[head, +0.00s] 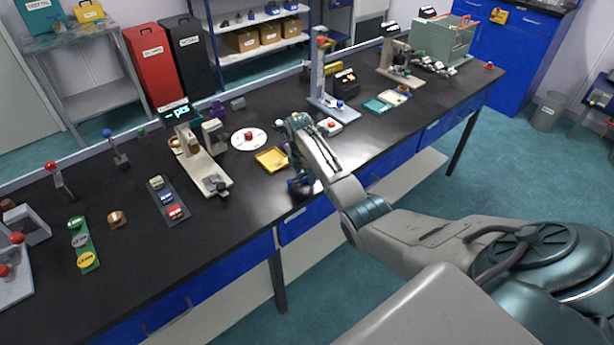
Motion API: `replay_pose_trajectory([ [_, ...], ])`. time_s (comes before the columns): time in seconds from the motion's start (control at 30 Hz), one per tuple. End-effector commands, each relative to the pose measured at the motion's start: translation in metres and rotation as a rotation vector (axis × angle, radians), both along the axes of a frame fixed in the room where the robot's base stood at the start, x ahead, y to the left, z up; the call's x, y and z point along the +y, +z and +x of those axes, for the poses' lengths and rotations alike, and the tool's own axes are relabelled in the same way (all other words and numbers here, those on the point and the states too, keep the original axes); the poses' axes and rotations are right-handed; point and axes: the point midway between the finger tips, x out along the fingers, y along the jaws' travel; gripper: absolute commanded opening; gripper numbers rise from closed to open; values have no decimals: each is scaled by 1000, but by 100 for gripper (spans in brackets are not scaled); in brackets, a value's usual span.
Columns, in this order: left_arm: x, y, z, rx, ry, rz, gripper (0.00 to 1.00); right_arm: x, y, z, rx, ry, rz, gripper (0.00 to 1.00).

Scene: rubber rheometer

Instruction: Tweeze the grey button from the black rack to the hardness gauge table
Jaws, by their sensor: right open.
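A dark rack (181,219) lies on the black bench at left of centre, with a row of small pieces on it. The piece at its far end (156,182) looks greyish; the others look blue and red. I cannot tell which instrument is the hardness gauge: a beige stand (190,150) with a lit display is just right of the rack, and a tall blue-grey stand (318,75) is further back. My right gripper (299,186) is low over the bench's front edge, right of the yellow tray, open, partly hidden by its arm. My left gripper is out of view.
A yellow tray (271,160) and a white disc (241,146) with a red piece lie between the beige stand and my right arm. A green strip (82,250) with round pieces and a copper-coloured piece (116,219) are left of the rack. Bare bench lies in front of the rack.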

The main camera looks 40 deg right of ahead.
Motion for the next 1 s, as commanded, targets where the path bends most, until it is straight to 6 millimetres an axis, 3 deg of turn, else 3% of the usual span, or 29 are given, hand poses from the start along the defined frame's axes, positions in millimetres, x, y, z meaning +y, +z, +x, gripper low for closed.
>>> replay_pose_trajectory([
  [0.1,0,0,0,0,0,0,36,0,0,0,0,0,0,56],
  [0.27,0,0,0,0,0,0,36,0,0,0,0,0,0,25],
  [0.57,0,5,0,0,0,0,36,0,5,0,-1,0,0,24],
  [1.0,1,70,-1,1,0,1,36,0,72,0,0,0,0,24],
])
